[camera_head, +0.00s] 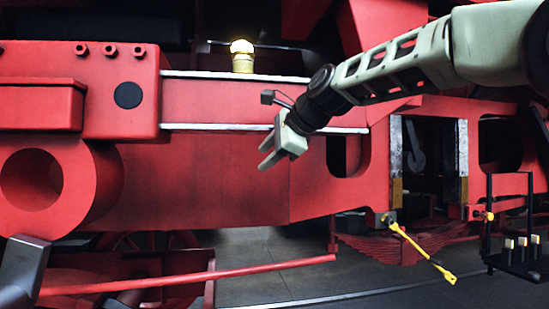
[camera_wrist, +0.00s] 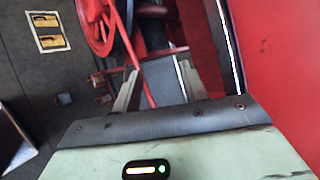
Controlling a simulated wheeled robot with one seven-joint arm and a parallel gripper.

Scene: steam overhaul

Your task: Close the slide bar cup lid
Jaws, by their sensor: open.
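The slide bar cup (camera_head: 243,63) is a small brass cup on top of the upper bright slide bar (camera_head: 200,75). Its rounded top (camera_head: 241,46) shines brightly, and I cannot tell at this size how the lid sits. My gripper (camera_head: 266,154) is below and a little right of the cup in the head view, in front of the red frame. It points down and left, apart from the cup. In the wrist view my gripper (camera_wrist: 157,78) shows two separated fingers with nothing between them. The cup does not show in the wrist view.
A lower slide bar (camera_head: 240,127) runs below the upper one. A red block with bolts (camera_head: 110,80) stands at left. A thin dark rod passes behind the cup. A yellow-handled tool (camera_head: 420,250) and a black rack (camera_head: 515,255) are at lower right. A red wheel (camera_wrist: 95,22) shows in the wrist view.

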